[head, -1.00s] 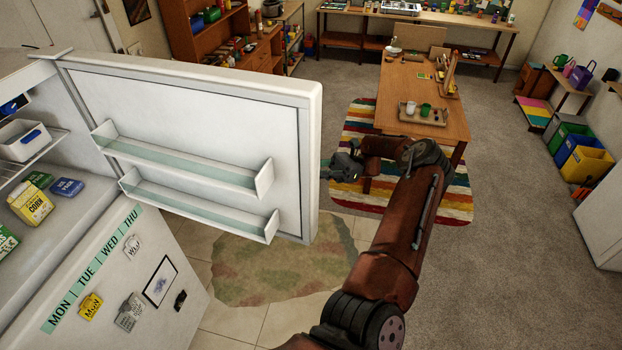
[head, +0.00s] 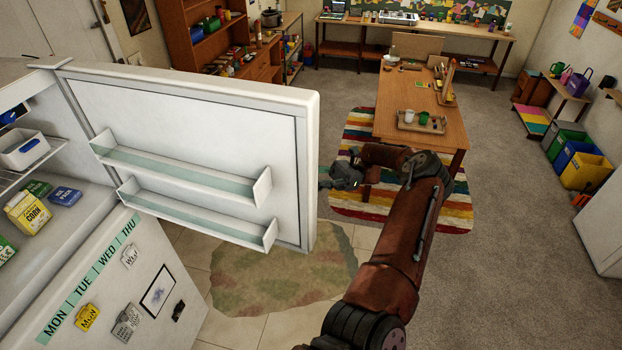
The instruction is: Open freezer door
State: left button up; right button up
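The white freezer door (head: 190,110) stands swung wide open, its inner side with two clear-fronted shelves (head: 185,170) facing me. The freezer compartment (head: 75,225) at the left is exposed and holds a yellow corn box (head: 27,212), a blue box (head: 65,196) and a white bin (head: 22,150). My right gripper (head: 328,180) is just right of the door's free edge, small and dark, seemingly apart from it. Its fingers are too small and partly turned away to read. My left gripper is not in view.
A wooden table (head: 400,85) with a tray and cups stands beyond my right arm on a striped rug (head: 345,195). A camouflage-like mat (head: 280,270) lies on the tiles below the door. Colored bins (head: 585,170) stand at the right. The carpet (head: 510,270) is clear.

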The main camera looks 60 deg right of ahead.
jog(key=shift+w+r, duration=0.1)
jog(key=shift+r, duration=4.95)
jog(key=shift+t, duration=0.3)
